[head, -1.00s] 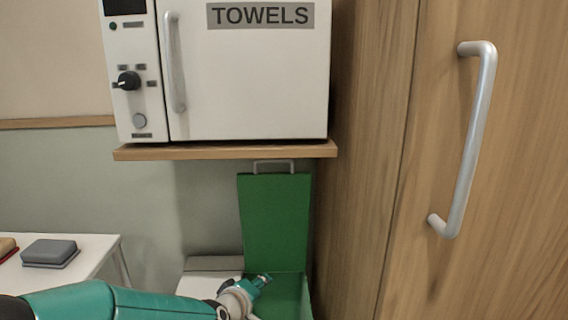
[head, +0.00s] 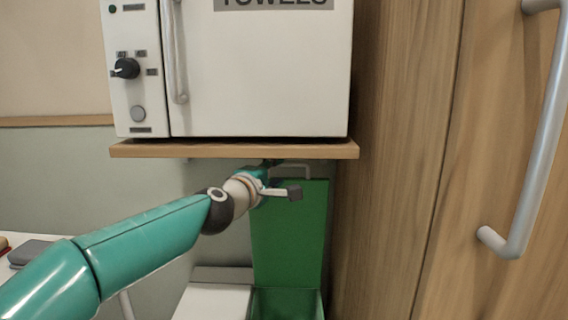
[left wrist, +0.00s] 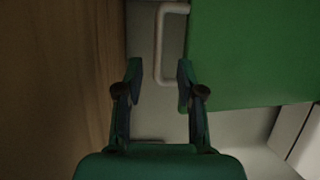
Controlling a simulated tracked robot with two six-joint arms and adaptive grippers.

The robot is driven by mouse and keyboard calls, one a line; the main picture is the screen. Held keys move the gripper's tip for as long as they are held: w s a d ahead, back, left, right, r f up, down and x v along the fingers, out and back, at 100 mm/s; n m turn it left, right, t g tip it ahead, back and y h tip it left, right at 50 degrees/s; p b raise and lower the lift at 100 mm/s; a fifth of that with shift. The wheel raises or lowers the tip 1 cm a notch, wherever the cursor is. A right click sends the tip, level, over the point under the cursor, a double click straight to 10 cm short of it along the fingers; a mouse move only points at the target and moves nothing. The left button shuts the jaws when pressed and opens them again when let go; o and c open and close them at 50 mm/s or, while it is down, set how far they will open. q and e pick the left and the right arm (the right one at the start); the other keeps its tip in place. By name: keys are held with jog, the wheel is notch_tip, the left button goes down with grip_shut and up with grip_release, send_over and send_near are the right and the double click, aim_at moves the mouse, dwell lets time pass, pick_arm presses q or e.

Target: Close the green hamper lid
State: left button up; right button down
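The green hamper lid (head: 292,235) stands upright, open, behind the green hamper (head: 287,303) at the bottom of the head view. A pale loop handle (head: 308,169) is on the lid's top edge, just under the shelf. My left gripper (head: 272,172) is at the lid's top edge, partly in front of the handle. In the left wrist view my left gripper (left wrist: 159,72) is open, and the handle (left wrist: 159,45) lies just ahead of and between its fingertips. The green lid (left wrist: 250,55) fills the upper right there. I cannot tell whether a finger touches the handle. My right gripper is not seen.
A wooden shelf (head: 230,149) with the white towel cabinet (head: 255,80) is close above my left gripper. A wooden wardrobe (head: 400,180) stands close on the right. A white-topped box (head: 212,300) is left of the hamper.

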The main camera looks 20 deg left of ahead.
aim_at(287, 166)
pick_arm(q)
jog(key=w, duration=0.2)
jog(key=w+p, duration=0.1)
jog(key=w, duration=0.1)
jog(key=w+p, duration=0.1)
jog(key=w, duration=0.1)
jog(key=shift+d, duration=0.3)
jog(key=shift+w+d+f, duration=0.1)
jog(key=shift+w+f, duration=0.1)
jog(key=shift+w, duration=0.4)
jog(key=shift+c, duration=0.2)
grip_shut()
